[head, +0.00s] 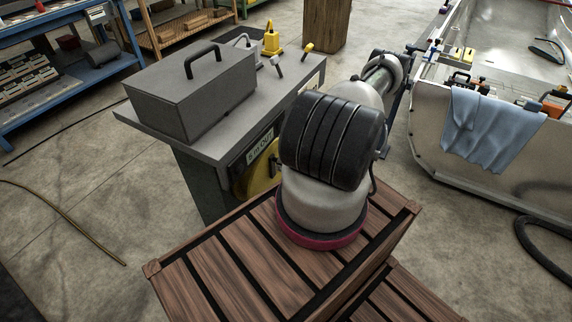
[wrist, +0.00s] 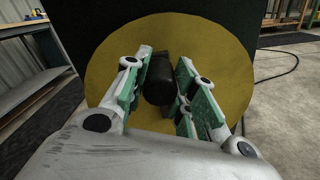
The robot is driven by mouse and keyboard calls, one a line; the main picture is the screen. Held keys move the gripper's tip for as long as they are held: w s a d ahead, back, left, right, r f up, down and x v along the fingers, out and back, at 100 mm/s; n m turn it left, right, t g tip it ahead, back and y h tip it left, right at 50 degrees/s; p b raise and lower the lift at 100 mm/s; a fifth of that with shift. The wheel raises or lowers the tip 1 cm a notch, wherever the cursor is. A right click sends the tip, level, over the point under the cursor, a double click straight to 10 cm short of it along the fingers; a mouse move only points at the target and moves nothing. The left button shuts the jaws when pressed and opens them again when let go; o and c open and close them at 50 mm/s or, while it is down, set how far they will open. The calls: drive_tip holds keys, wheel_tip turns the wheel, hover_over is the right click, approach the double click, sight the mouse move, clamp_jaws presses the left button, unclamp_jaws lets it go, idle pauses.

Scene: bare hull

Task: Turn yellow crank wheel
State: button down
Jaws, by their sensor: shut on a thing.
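The yellow crank wheel (wrist: 222,60) fills the middle of the wrist view as a round disc. Its black handle (wrist: 159,82) sticks out toward the camera. My gripper (wrist: 163,62) has its green-padded fingers on both sides of the handle and is shut on it. In the head view only part of the yellow crank wheel (head: 252,183) shows, on the front of a grey cabinet, below a small label plate. My arm hides the rest of the wheel, the handle and my gripper in that view.
A grey box with a black handle (head: 195,95) stands on the grey cabinet top (head: 145,122), near small levers and a yellow part (head: 271,42). A bare hull with a blue cloth (head: 490,130) is at right. A blue shelf (head: 110,65) is at left. Hoses lie on the floor.

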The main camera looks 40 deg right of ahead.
drive_tip(key=c, duration=1.1)
unclamp_jaws()
drive_tip(key=shift+v, duration=3.8)
